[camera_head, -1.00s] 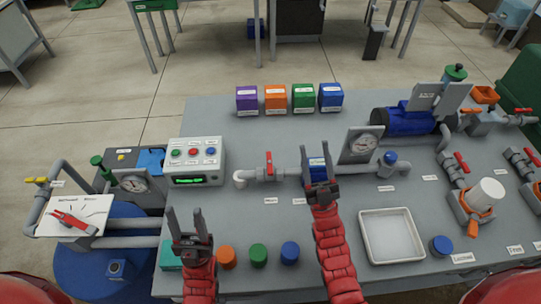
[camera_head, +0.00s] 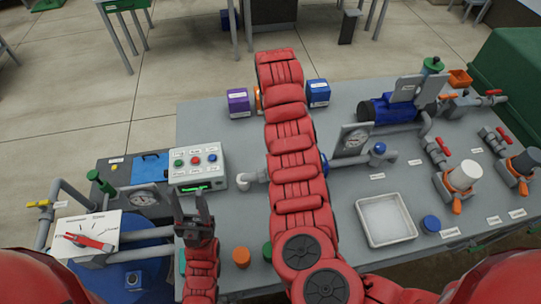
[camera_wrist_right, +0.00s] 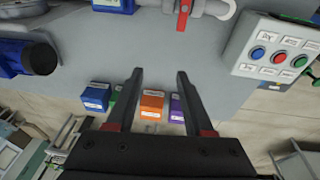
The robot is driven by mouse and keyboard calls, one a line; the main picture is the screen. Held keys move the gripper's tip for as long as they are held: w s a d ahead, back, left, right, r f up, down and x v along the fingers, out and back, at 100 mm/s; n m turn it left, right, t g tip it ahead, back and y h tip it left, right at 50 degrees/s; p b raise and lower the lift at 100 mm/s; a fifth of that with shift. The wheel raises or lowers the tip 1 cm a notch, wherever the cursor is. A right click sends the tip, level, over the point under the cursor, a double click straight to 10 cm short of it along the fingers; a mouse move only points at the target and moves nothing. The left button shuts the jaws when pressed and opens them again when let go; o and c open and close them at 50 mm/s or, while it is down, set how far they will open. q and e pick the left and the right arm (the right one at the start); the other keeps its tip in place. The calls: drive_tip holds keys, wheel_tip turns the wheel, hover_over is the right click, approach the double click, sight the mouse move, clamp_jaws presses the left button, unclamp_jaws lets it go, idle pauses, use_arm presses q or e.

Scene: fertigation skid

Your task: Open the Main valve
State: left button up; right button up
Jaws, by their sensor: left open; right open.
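A valve with a red lever (camera_wrist_right: 184,14) sits on a light grey pipe (camera_wrist_right: 215,8) at the top edge of the right wrist view. The lever lies across the pipe; its label is not readable. In the head view my right arm hides this valve, and only the pipe's left elbow (camera_head: 250,180) shows. My right gripper (camera_wrist_right: 159,80) is open and empty, with its fingers apart from the lever and pointing over the table near the coloured boxes. In the head view the right arm hides it. My left gripper (camera_head: 191,205) is open and empty, in front of the control box.
The control box (camera_head: 198,165) with coloured buttons stands left of the pipe. Purple (camera_head: 239,103), orange (camera_wrist_right: 152,106) and blue (camera_head: 318,93) boxes line the far edge. A gauge panel (camera_head: 352,145) and white tray (camera_head: 386,220) stand right of my arm.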

drive_tip(key=s+a+r+g, duration=0.1)
drive_tip(key=s+a+g, duration=0.1)
drive_tip(key=s, duration=0.3)
drive_tip(key=f, duration=0.3)
drive_tip(key=f+b, duration=0.1)
drive_tip(key=f, duration=0.6)
drive_tip(key=shift+s+d+f+b, duration=0.15)
drive_tip(key=shift+d+f+b, duration=0.1)
drive_tip(key=shift+f+b, duration=0.15)
wheel_tip(320, 180, down, 4)
drive_tip(key=shift+a+f+p, duration=0.1)
drive_tip(key=shift+f+p, duration=0.1)
drive_tip(key=shift+p, duration=0.95)
drive_tip(key=shift+f, duration=0.6)
drive_tip(key=shift+c, duration=0.3)
clamp_jaws()
